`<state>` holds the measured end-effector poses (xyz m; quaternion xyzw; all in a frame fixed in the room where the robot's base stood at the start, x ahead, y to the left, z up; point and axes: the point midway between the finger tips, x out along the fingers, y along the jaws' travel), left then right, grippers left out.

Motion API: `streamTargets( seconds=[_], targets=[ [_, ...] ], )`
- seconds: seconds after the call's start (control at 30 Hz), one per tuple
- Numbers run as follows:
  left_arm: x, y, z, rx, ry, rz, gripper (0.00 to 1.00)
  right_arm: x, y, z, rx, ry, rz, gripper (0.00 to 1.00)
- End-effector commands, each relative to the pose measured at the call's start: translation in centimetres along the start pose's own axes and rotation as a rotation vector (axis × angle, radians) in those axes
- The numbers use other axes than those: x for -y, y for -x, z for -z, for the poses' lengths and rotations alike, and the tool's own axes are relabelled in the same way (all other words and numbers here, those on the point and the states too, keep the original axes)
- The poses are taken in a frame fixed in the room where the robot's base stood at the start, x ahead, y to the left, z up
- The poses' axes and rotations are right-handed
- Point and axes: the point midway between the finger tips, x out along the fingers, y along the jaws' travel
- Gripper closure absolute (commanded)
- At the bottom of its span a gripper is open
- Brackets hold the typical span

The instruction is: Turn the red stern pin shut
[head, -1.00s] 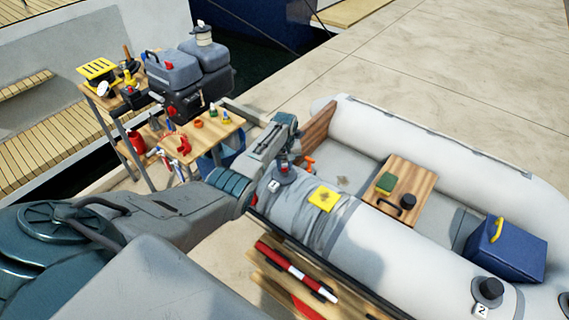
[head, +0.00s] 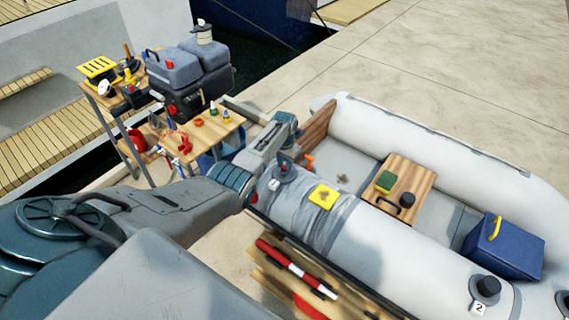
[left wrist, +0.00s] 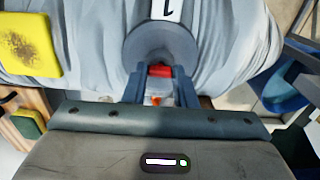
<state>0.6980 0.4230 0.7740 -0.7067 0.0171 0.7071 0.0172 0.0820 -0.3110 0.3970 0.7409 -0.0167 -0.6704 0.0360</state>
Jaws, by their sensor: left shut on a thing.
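The red stern pin (left wrist: 160,71) shows in the left wrist view between my two fingers, at the middle of a round grey valve fitting (left wrist: 160,45) marked 1. My left gripper (left wrist: 160,88) is shut on it. In the head view the left gripper (head: 283,166) reaches down onto the same fitting (head: 284,175) on the boat's near grey tube. The fingers hide most of the pin, and I cannot tell how far it is turned. My right gripper is not in view.
A yellow sponge-like patch (head: 323,197) lies on the tube beside the fitting. A wooden seat (head: 419,182) and a blue box (head: 503,250) are inside the boat. Open pavement lies behind.

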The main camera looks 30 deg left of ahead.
Motion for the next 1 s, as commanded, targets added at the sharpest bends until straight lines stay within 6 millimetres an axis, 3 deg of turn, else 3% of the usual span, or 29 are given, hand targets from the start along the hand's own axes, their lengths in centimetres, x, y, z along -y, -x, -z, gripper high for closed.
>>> streamTargets(
  seconds=[0.63, 0.67, 0.73, 1.0],
  targets=[
    [0.04, 0.12, 0.12, -0.004, -0.046, 0.001, 0.98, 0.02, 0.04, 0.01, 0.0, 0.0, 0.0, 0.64],
    [0.04, 0.13, 0.12, -0.004, -0.046, 0.001, 0.7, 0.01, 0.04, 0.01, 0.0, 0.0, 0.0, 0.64],
    [0.03, 0.11, 0.11, -0.003, -0.046, 0.001, 0.56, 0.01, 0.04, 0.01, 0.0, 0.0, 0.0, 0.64],
    [0.01, 0.06, 0.05, -0.001, -0.045, 0.0, 0.54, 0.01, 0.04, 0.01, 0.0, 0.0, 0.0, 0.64]
  ],
)
